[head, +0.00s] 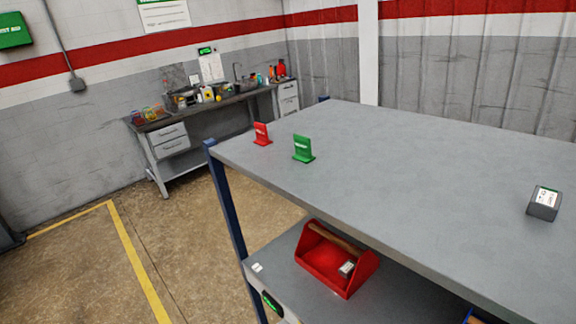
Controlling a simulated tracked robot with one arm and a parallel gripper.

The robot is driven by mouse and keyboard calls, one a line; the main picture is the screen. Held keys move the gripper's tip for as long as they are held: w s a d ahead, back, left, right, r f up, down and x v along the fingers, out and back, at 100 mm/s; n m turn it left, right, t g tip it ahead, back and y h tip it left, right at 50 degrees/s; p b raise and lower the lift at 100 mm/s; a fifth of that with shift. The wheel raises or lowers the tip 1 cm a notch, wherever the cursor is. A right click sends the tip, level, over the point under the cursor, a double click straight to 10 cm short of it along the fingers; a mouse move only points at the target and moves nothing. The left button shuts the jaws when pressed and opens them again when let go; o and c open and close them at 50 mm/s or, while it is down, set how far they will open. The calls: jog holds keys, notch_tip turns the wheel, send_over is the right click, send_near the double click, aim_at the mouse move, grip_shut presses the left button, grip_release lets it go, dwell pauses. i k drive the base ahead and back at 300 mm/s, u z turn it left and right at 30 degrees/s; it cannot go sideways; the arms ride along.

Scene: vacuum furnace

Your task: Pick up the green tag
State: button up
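The green tag (303,149) stands upright on its small base on the grey top of the workbench (400,190), near the left front edge. A red tag (262,133) of similar shape stands just to its left and a little farther back, apart from it. My gripper does not show in the head view. Nothing covers the green tag.
A dark box with a white label (543,204) sits at the bench top's right. A red tote (335,262) is on the lower shelf. A cluttered counter (205,115) stands at the back wall. The bench top's middle is clear; floor is open at left.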

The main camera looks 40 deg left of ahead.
aim_at(302, 144)
jog(key=u, duration=0.1)
jog(key=k, duration=0.15)
jog(key=u, duration=0.55)
jog(key=i, duration=0.75)
